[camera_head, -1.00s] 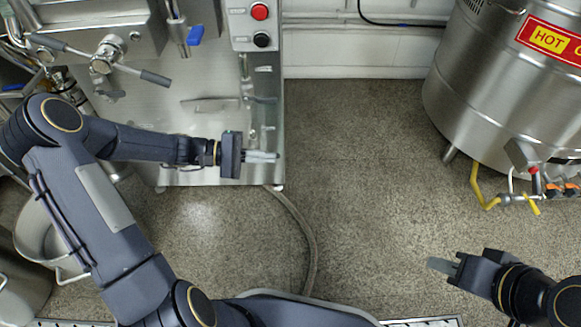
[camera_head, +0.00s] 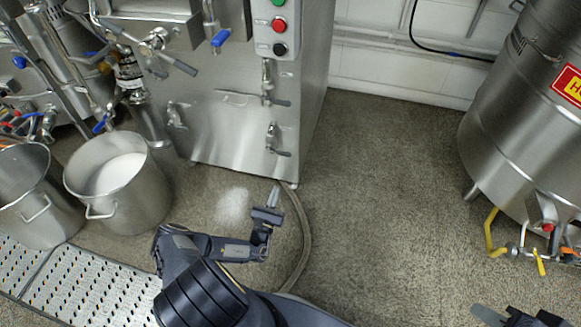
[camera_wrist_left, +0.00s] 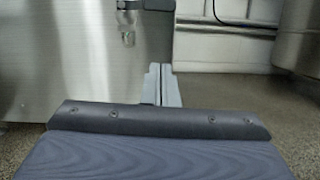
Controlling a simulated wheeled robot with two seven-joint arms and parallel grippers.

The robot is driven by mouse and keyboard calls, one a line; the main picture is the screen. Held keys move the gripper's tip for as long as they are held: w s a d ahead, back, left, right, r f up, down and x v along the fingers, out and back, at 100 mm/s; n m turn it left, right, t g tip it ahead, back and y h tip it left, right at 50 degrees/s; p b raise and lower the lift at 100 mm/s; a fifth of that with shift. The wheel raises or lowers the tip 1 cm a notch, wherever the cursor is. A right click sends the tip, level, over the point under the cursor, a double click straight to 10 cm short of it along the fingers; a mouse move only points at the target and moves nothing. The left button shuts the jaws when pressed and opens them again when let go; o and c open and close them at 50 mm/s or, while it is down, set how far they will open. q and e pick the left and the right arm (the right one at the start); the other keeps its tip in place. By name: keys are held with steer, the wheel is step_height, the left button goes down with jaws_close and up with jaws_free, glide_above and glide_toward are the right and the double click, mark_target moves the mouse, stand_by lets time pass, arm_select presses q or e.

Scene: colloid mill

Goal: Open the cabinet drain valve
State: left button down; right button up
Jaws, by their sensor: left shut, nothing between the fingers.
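The steel cabinet (camera_head: 225,140) stands at upper middle in the head view. Its front carries an upper fitting with a lever (camera_head: 268,85) and a lower fitting with a lever (camera_head: 276,140), both near the right edge. I cannot tell which is the drain valve. A small fitting (camera_wrist_left: 127,25) on the steel also shows in the left wrist view. My left gripper (camera_head: 273,196) is shut and empty, below the cabinet's lower right corner and apart from both fittings. Its closed fingers also show in the wrist view (camera_wrist_left: 162,84). My right gripper (camera_head: 487,314) is cut off at the bottom right; its jaws are unclear.
A hose (camera_head: 303,235) runs over the floor from the cabinet's bottom corner. Steel pots (camera_head: 130,195) stand at left beside a perforated grate (camera_head: 90,285). A large steel tank (camera_head: 520,120) with yellow-handled valves stands at right. The floor between cabinet and tank is clear.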

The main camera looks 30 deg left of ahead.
mark_target(284, 154)
arm_select(q)
steer(key=shift+f+y, duration=0.3)
steer(key=shift+f, duration=0.05)
steer(key=shift+w, duration=0.1)
steer(key=w+a+r+b, duration=0.2)
steer(key=w+r, duration=0.4)
steer(key=w, duration=0.3)
steer(key=shift+r+b, duration=0.25)
steer(key=shift+b, duration=0.3)
steer(key=shift+w, duration=0.1)
